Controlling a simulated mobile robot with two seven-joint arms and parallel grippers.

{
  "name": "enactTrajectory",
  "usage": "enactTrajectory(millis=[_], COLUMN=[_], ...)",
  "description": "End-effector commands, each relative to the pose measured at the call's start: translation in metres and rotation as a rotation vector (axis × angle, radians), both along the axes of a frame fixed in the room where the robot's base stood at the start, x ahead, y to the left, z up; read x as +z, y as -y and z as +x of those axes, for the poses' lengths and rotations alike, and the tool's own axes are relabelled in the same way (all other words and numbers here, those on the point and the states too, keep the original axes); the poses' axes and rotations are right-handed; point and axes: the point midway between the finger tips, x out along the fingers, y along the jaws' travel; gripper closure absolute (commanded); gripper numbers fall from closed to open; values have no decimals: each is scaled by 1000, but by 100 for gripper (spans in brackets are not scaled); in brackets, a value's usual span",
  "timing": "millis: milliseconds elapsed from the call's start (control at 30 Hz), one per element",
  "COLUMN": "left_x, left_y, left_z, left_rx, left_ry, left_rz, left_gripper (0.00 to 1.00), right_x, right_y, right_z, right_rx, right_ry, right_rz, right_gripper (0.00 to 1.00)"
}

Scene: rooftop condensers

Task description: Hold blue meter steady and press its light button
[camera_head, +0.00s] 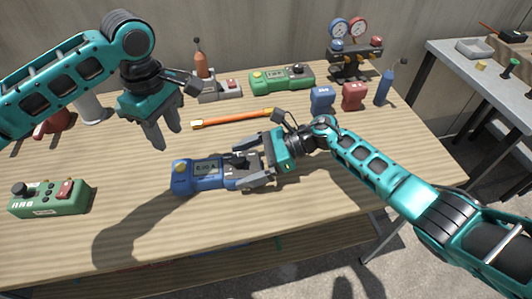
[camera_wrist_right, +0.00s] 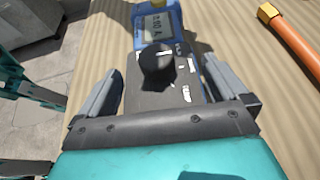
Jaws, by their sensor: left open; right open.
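The blue meter (camera_head: 211,184) lies flat on the wooden table, with a display and a yellow round part at its left end in the head view. In the right wrist view the meter (camera_wrist_right: 148,98) shows its lit-up display, a black dial and a grey panel. My right gripper (camera_head: 246,164) is open around the meter's right end, one finger on each side; it also shows in the wrist view (camera_wrist_right: 162,70), with gaps beside the meter. My left gripper (camera_head: 170,140) is open and empty, above the table and behind the meter's left end.
An orange rod (camera_head: 232,118) lies behind the meter. A green box with a red switch (camera_head: 50,197) stands at left. A green meter (camera_head: 282,78), a gauge set (camera_head: 352,50), blue and red blocks (camera_head: 322,98) stand at the back. The front middle of the table (camera_head: 230,225) is clear.

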Motion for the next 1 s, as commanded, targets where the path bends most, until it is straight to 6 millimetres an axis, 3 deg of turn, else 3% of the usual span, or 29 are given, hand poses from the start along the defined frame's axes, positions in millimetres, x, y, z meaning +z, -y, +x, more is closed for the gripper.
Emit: enactTrajectory(millis=[200, 533, 1000], left_x=[0, 0, 0], left_y=[0, 0, 0], left_z=[0, 0, 0], left_rx=[0, 0, 0], left_ry=[0, 0, 0], left_rz=[0, 0, 0], left_gripper=[57, 57, 57], right_x=[-7, -8, -8], right_y=[-18, -19, -19], right_z=[-1, -1, -1], right_rx=[0, -1, -1], right_ry=[-1, 0, 0], right_rz=[1, 0, 0], right_gripper=[0, 0, 45])
